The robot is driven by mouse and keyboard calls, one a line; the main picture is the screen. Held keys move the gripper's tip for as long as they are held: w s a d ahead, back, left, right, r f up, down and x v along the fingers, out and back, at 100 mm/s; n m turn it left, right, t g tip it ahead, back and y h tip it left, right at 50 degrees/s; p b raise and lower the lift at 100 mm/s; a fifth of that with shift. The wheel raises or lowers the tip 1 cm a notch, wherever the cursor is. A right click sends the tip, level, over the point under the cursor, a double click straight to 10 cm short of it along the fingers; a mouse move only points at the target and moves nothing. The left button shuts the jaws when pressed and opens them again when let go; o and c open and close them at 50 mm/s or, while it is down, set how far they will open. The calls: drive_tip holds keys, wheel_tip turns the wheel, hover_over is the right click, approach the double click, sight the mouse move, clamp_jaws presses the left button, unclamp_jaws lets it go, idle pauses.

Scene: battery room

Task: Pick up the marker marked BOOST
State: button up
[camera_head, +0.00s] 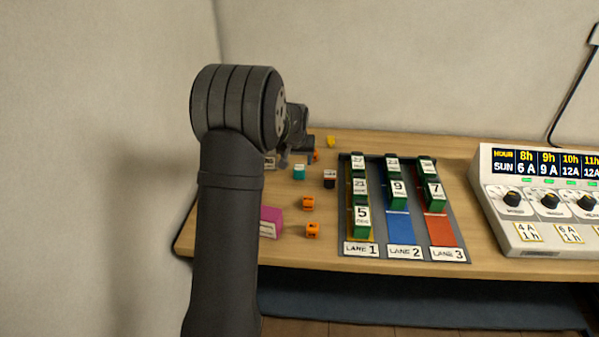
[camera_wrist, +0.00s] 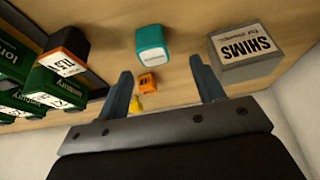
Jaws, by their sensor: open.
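No BOOST lettering is readable in either view, so I cannot tell which block is that marker. Small blocks stand on the table: a teal one (camera_head: 299,172), a dark one with a white label (camera_head: 329,179), an orange one (camera_head: 317,156) and two more orange ones (camera_head: 308,203) (camera_head: 313,231). My gripper (camera_wrist: 160,67) is open and empty. In the wrist view the small orange block (camera_wrist: 147,83) shows between its fingers, with the teal block (camera_wrist: 152,44) just past the fingertips. The dark block (camera_wrist: 68,52) is to the left; its label is upside down. In the head view my gripper is partly hidden by my arm.
A grey SHIMS box (camera_wrist: 243,50) is right of the fingers. A yellow piece (camera_head: 331,141) lies at the back. A pink block (camera_head: 271,222) is near the front. A lane tray (camera_head: 400,258) with several green batteries and a control panel (camera_head: 535,232) stand to the right.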

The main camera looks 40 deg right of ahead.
sight(300, 167)
drive_tip(key=shift+s+x, duration=0.2)
drive_tip(key=shift+x, duration=1.1)
drive_tip(key=shift+s+x, duration=0.2)
drive_tip(key=shift+x, duration=1.1)
drive_tip(key=shift+d+f, duration=0.1)
drive_tip(key=shift+d, duration=0.05)
drive_tip(key=c, duration=1.1)
drive_tip(key=shift+o, duration=0.2)
